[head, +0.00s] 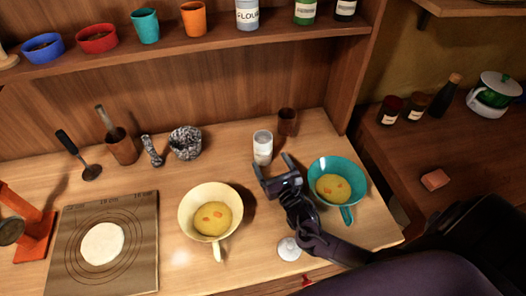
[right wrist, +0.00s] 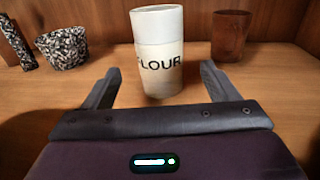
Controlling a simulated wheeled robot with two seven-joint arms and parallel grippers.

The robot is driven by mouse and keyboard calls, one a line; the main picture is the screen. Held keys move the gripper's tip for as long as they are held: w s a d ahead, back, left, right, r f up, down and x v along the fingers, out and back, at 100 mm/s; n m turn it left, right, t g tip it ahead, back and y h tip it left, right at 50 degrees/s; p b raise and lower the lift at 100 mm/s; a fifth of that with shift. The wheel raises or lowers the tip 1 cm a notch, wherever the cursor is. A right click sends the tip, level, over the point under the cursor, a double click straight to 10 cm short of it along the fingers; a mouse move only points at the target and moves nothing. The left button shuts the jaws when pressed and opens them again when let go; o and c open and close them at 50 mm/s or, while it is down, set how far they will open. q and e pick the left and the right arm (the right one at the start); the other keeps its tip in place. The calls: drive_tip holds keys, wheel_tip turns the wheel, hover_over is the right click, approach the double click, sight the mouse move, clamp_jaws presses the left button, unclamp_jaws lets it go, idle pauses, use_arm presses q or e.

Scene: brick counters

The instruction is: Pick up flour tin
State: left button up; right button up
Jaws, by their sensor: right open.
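The flour tin (head: 262,147) is a pale cylinder standing upright on the wooden counter, left of a brown cup. In the right wrist view the tin (right wrist: 158,55) stands straight ahead with its FLOUR label facing me. My right gripper (head: 272,169) is open and empty, just in front of the tin. In the right wrist view its two fingers (right wrist: 156,85) stand apart on either side of the tin's lower part, with clear gaps. A grey container labelled FLOUR (head: 247,14) also stands on the upper shelf. My left gripper is not in view.
A teal bowl (head: 357,197) sits close right of my right gripper, and a cream bowl (head: 183,213) sits to its left. A brown cup (head: 287,121) stands behind the tin. A stone mortar (head: 186,142) is further left. The shelf (head: 190,44) overhangs the back.

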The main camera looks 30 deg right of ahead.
sight(267, 155)
drive_tip(key=w+b, duration=0.1)
drive_tip(key=w, duration=0.1)
drive_tip(key=w+b, duration=0.2)
drive_tip(key=w, duration=0.1)
drive_tip(key=shift+w+d+f, duration=0.15)
drive_tip(key=shift+d, duration=0.05)
drive_tip(key=shift+w, duration=0.25)
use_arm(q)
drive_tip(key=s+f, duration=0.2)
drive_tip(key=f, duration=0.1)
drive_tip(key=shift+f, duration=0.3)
use_arm(e)
drive_tip(key=shift+r, duration=0.2)
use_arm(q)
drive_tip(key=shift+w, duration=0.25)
use_arm(e)
drive_tip(key=c, duration=1.3)
drive_tip(key=shift+r, duration=0.15)
use_arm(q)
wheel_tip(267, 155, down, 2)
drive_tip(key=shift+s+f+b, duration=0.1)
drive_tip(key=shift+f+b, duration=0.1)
drive_tip(key=shift+b, duration=1.05)
use_arm(e)
wheel_tip(267, 155, up, 20)
drive_tip(key=shift+f, duration=0.1)
